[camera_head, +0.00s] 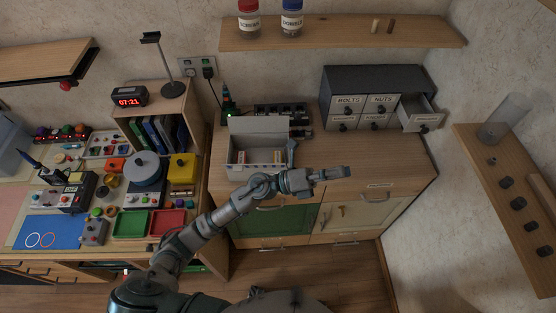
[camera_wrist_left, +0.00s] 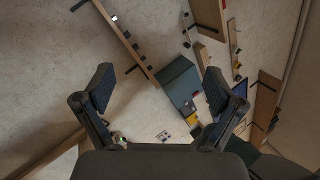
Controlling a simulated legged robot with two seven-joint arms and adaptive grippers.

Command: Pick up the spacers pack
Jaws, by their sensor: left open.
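I cannot make out a spacers pack for sure. A dark drawer cabinet (camera_head: 345,83) stands at the back right of the wooden counter, with drawers labelled BOLTS and NUTS. Its right drawer (camera_head: 423,121) is pulled out; its label and contents are too small to read. An open grey box (camera_head: 257,158) on the counter holds small items, including a reddish one. My left gripper (camera_head: 330,174) is open and empty above the counter's front part, right of the box and apart from the cabinet. Its spread fingers show in the wrist view (camera_wrist_left: 158,90). My right gripper is out of view.
A wall shelf (camera_head: 340,34) with a red-lidded jar (camera_head: 248,20) and a blue-lidded jar (camera_head: 291,20) hangs above. A side shelf (camera_head: 510,195) with dark pegs is at right. A cluttered workbench is at left. The counter before the cabinet (camera_head: 375,155) is clear.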

